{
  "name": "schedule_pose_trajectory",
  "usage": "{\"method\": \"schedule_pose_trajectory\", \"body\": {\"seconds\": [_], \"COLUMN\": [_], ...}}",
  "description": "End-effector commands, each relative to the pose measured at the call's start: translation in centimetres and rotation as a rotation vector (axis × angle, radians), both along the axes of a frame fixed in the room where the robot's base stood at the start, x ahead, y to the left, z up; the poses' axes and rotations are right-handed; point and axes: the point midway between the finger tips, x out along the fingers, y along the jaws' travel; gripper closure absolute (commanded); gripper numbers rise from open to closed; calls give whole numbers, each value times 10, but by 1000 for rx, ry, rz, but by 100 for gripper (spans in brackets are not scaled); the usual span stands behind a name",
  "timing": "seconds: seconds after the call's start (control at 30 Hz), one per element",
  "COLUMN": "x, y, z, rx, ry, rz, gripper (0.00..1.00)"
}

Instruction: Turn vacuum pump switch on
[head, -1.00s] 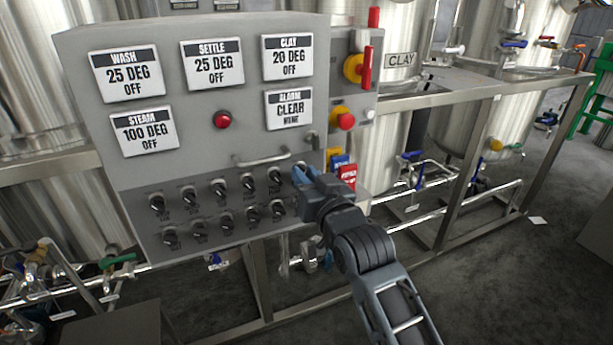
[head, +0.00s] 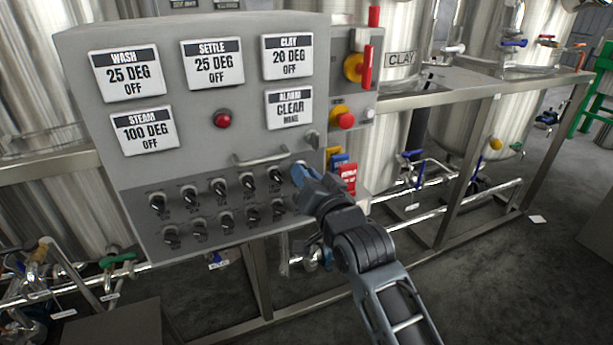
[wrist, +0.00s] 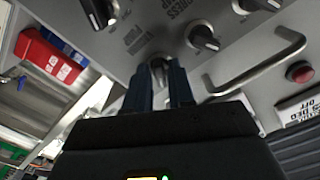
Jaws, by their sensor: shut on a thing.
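A control panel (head: 262,95) has two rows of black rotary switches on its lower sloping face. My gripper (head: 299,173) is at the right end of the upper row, touching the panel. In the wrist view my gripper (wrist: 172,85) has its two dark blue fingers shut around a switch knob (wrist: 157,61). The fingers hide most of this knob in the wrist view and all of it in the head view. Neighbouring knobs (wrist: 203,38) are apart from the fingers.
A metal handle bar (head: 262,158) stands out just above the switches. A red button (head: 222,119), a red-and-yellow stop button (head: 344,119) and red and blue tag holders (head: 347,177) are close by. Steel tanks and pipes stand behind. Floor at the right is open.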

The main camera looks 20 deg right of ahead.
Motion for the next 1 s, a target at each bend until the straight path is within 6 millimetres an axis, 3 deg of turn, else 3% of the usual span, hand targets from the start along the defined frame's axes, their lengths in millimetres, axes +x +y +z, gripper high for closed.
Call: {"method": "schedule_pose_trajectory", "body": {"seconds": [0.17,0.2,0.3,0.63,1.0], "x": [0,0,0,-6,-62], "y": [0,0,0,0,0], "z": [-1,-1,-1,-1,-2], "rx": [-1,-1,-1,-2,-3], "ry": [1,1,1,1,2], "rz": [0,0,0,0,0], "gripper": [100,73,64,64,64]}}
